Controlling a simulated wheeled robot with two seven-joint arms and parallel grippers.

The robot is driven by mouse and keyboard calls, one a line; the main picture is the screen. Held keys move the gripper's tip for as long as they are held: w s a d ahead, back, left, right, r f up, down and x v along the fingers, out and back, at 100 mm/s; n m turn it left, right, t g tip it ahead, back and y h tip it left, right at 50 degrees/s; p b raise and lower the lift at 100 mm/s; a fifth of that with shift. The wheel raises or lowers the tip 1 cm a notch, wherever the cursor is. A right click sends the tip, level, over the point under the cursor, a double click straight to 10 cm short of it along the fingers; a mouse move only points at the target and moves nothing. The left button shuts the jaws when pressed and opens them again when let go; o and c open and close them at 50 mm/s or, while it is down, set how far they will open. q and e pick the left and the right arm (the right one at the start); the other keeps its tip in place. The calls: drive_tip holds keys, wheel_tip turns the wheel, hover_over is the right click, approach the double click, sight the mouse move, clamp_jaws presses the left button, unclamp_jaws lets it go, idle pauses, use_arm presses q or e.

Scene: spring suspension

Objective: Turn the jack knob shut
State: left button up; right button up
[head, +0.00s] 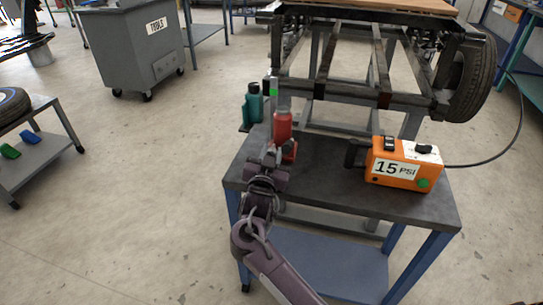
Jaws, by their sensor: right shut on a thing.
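The jack is a red upright cylinder (283,125) on the far left part of the dark-topped work table, below the left end of the raised vehicle frame. My right gripper (270,150) reaches up from the bottom of the view and is at the near left side of the jack's base. It is shut at the spot where the jack knob sits. The knob itself is hidden by the fingers. A small green patch (274,92) shows just above the jack. My left gripper is not in view.
An orange pressure box (402,165) reading 15 PSI stands on the work table (335,195), with a hose to the right. The vehicle frame (345,93) with a tyre (473,78) overhangs the back. The table's middle is clear.

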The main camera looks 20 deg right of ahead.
drive_tip(key=o, duration=1)
drive_tip(key=shift+p+v, duration=0.5)
drive_tip(key=shift+v, duration=3.45)
